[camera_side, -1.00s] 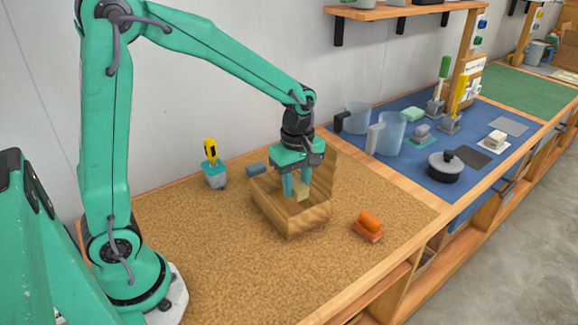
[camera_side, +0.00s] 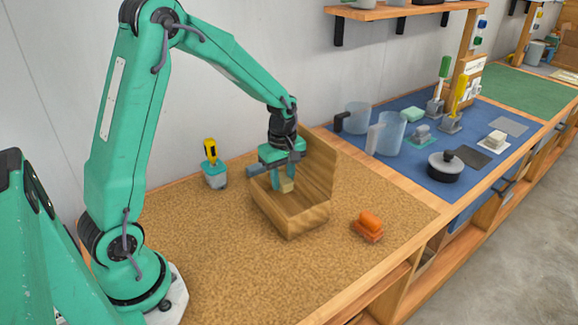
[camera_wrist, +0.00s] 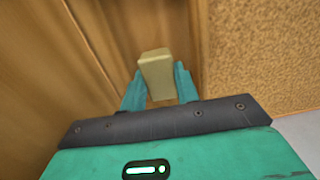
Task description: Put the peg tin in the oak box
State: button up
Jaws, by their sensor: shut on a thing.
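The oak box (camera_side: 292,222) stands open on the cork-coloured mat, its lid raised at the back right. My gripper (camera_side: 282,180) points down at the box's left rear side, shut on a small pale yellow block-shaped thing, the peg tin (camera_side: 287,186). In the wrist view the peg tin (camera_wrist: 155,72) sits between the two green fingers of my gripper (camera_wrist: 158,90). Wood of the oak box (camera_wrist: 215,55) shows around it, close to a side wall. I cannot tell whether the tin touches the box floor.
A cup with a yellow-handled tool (camera_side: 214,175) stands left of the box. A grey-blue block (camera_side: 254,171) lies partly hidden behind my gripper. An orange item (camera_side: 369,226) lies on the right. Clear jugs (camera_side: 387,134) and a lidded pot (camera_side: 446,166) stand on the blue mat.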

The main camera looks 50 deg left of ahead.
aim_at(281, 198)
jog(key=shift+w+a+f, duration=0.2)
jog(key=shift+a+f, duration=0.15)
jog(key=shift+a, duration=0.2)
jog(key=shift+w+a+f, duration=0.15)
jog(key=shift+a+f, duration=0.15)
jog(key=shift+a, duration=0.2)
jog(key=shift+f, duration=2)
jog(key=shift+f, duration=0.15)
jog(key=o, duration=1)
notch_tip(281, 198, up, 12)
jog(key=shift+r, duration=0.15)
